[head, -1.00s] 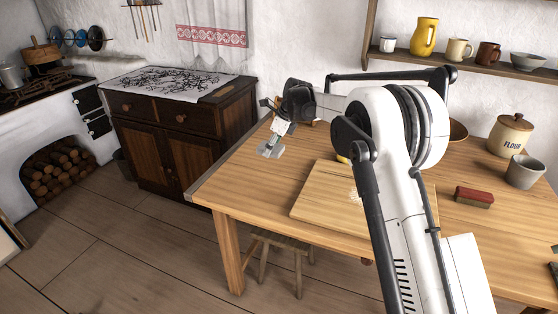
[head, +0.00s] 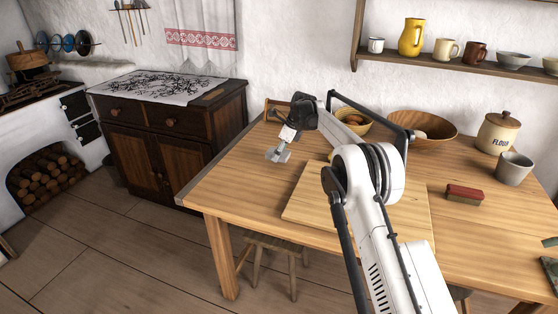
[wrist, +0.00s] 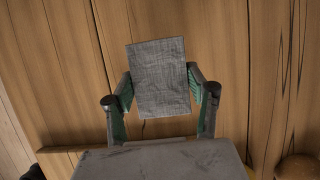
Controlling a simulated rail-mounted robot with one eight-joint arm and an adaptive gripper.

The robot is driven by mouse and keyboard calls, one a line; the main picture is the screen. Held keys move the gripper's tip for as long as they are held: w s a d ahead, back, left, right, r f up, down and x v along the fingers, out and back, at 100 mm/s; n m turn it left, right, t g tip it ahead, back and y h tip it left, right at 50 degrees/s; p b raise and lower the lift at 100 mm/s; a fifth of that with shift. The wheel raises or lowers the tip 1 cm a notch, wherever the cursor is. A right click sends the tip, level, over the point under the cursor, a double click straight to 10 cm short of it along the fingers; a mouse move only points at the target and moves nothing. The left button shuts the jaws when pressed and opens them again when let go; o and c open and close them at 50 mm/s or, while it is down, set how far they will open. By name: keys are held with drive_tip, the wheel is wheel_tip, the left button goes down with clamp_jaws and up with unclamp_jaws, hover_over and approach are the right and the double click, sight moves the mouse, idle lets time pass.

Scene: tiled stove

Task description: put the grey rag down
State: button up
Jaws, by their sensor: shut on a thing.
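The grey rag (wrist: 158,75) is a flat, woven square between the fingers of my gripper (wrist: 160,92) in the wrist view. The green-padded fingers are shut on it from both sides. In the head view my gripper (head: 281,150) points down over the far left part of the wooden table (head: 237,178), with the rag (head: 276,156) a small pale grey patch at its tip. I cannot tell whether the rag touches the tabletop or hangs just above it.
A cutting board (head: 310,205) lies right of my gripper, partly behind my arm. A basket (head: 352,122), a wooden bowl (head: 424,124), a flour jar (head: 498,132), a grey cup (head: 514,168) and a red brush (head: 464,194) stand farther right.

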sight(279, 164)
drive_tip(key=shift+f, duration=1.65)
drive_tip(key=shift+f+b, duration=0.2)
drive_tip(key=shift+b, duration=0.15)
drive_tip(key=o, duration=1)
